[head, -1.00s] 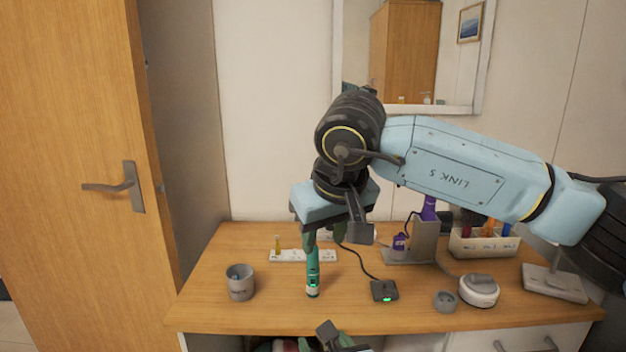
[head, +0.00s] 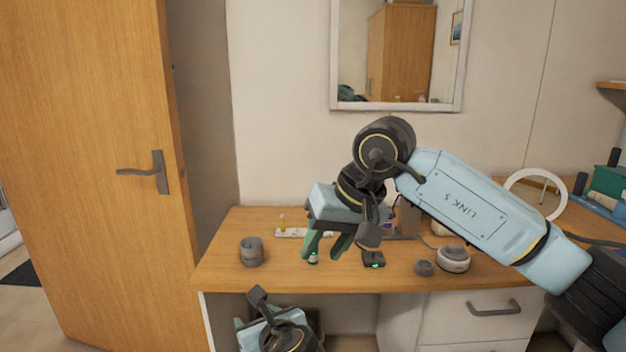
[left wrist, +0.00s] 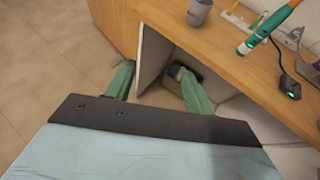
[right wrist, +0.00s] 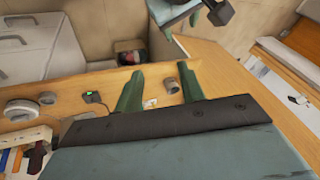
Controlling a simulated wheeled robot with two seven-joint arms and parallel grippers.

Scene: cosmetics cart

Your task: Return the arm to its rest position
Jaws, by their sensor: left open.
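My right gripper (head: 328,250) is open and empty above the desk, its two green fingers spread apart. In the right wrist view its fingers (right wrist: 160,95) show nothing gripped. My left gripper (head: 243,328) is low in front of the desk, partly cut off by the picture edge. In the left wrist view its fingers (left wrist: 158,88) are open and empty.
The wooden desk (head: 225,275) holds a grey cup (head: 251,252), a black box with a green light (head: 374,259), a small grey pot (head: 424,268) and a round white container (head: 453,259). A ring mirror (head: 540,190) stands right. The desk's front-left surface is clear.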

